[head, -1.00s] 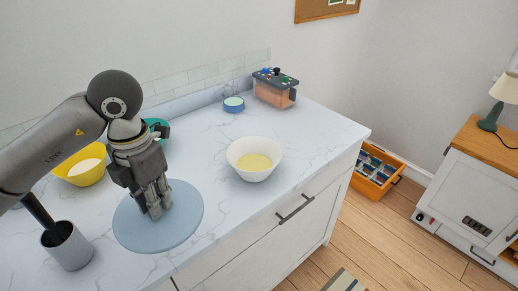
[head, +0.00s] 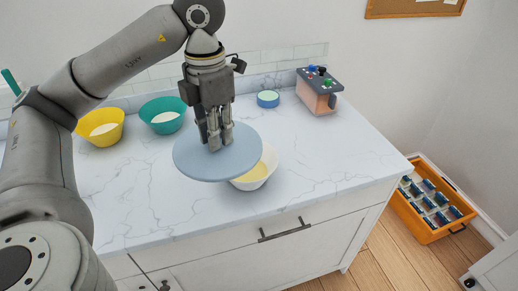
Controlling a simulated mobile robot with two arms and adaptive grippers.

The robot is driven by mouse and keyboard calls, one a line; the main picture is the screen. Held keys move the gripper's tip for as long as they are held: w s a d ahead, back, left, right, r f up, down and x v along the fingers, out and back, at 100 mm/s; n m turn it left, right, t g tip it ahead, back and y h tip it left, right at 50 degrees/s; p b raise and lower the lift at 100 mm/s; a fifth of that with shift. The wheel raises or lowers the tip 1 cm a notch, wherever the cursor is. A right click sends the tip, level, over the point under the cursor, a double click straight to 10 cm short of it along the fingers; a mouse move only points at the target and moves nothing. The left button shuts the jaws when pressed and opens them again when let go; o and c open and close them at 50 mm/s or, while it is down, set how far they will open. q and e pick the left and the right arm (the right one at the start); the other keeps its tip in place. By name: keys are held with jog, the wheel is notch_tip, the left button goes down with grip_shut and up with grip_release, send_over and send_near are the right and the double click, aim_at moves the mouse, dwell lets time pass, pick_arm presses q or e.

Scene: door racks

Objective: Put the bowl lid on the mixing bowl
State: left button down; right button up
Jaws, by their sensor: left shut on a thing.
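The bowl lid (head: 190,164) is a flat, round, light-blue disc. My left gripper (head: 216,143) is shut on it near its middle and holds it up over the counter. The lid looks roughly level. The mixing bowl (head: 268,174) is white with pale yellow contents and stands on the counter. The lid covers the left part of the bowl in the head view and is offset to its left. I cannot tell how far the lid is above the rim. My right gripper is not in view.
A yellow bowl (head: 87,127) and a teal bowl (head: 153,120) stand at the back left of the marble counter (head: 340,150). A small blue dish (head: 268,99) and a box with coloured knobs (head: 318,92) stand at the back. An orange crate (head: 428,229) is on the floor at right.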

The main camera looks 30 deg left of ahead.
aim_at(240, 130)
pick_arm(q)
jog(key=w+f, duration=0.1)
jog(key=w, duration=0.1)
jog(key=w+f, duration=0.1)
jog(key=w, duration=0.1)
jog(key=w+a+f, duration=0.1)
jog(key=w, duration=0.1)
jog(key=shift+w, duration=0.1)
jog(key=w+f, duration=0.3)
jog(key=shift+w+f, duration=0.1)
notch_tip(240, 130, down, 6)
jog(key=w+p, duration=0.3)
jog(key=shift+a+f, duration=0.15)
jog(key=shift+a, duration=0.15)
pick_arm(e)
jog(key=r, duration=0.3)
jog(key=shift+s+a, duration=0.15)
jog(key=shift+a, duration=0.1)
pick_arm(q)
jog(key=shift+f+b, duration=0.45)
jog(key=shift+f, duration=0.2)
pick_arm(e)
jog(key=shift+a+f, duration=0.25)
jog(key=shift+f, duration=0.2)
pick_arm(q)
jog(key=c, duration=1.4)
grip_release()
jog(key=shift+o, duration=0.2)
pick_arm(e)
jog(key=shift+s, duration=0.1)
